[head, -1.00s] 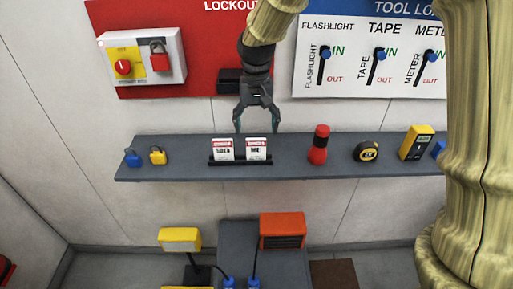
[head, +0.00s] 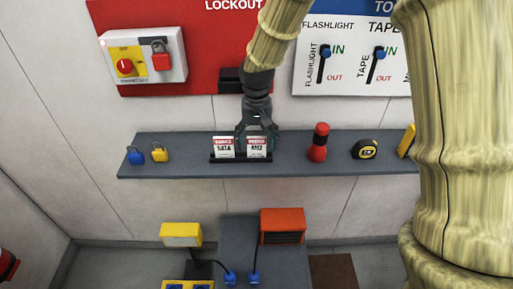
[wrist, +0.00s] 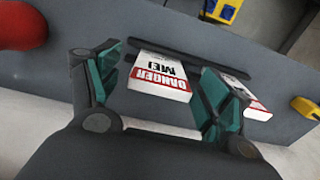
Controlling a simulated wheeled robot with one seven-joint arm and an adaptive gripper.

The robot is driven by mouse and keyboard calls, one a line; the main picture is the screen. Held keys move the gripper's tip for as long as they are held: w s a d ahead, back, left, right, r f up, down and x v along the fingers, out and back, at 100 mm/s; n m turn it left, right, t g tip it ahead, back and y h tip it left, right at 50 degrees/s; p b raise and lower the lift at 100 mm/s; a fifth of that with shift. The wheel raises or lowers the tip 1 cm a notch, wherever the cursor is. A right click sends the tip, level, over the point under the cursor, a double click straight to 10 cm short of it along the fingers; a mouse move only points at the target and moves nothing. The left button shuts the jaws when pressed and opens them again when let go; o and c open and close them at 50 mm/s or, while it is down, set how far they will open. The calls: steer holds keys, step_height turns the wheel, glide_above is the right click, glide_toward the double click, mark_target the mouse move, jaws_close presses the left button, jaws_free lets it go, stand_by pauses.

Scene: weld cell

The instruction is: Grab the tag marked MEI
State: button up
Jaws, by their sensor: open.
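The tag marked MEI (wrist: 160,76) is white with a red DANGER band. In the wrist view it lies between the two fingers of my gripper (wrist: 162,62), with gaps visible on both sides. In the head view the MEI tag (head: 257,149) stands upright as the right one of two tags in a dark holder (head: 240,159) on the shelf. My gripper (head: 257,138) is open, with its fingers pointing down around the tag's upper part. The other tag (head: 223,148) stands just left of it. In the wrist view this tag (wrist: 258,112) is partly hidden behind a finger.
The grey shelf (head: 190,170) also bears a blue padlock (head: 135,156), a yellow padlock (head: 160,153), a red flashlight (head: 318,143) and a tape measure (head: 365,149). A lockout board (head: 200,55) is on the wall behind. The shelf is clear between tags and flashlight.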

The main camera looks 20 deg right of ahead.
steer(key=c, duration=1)
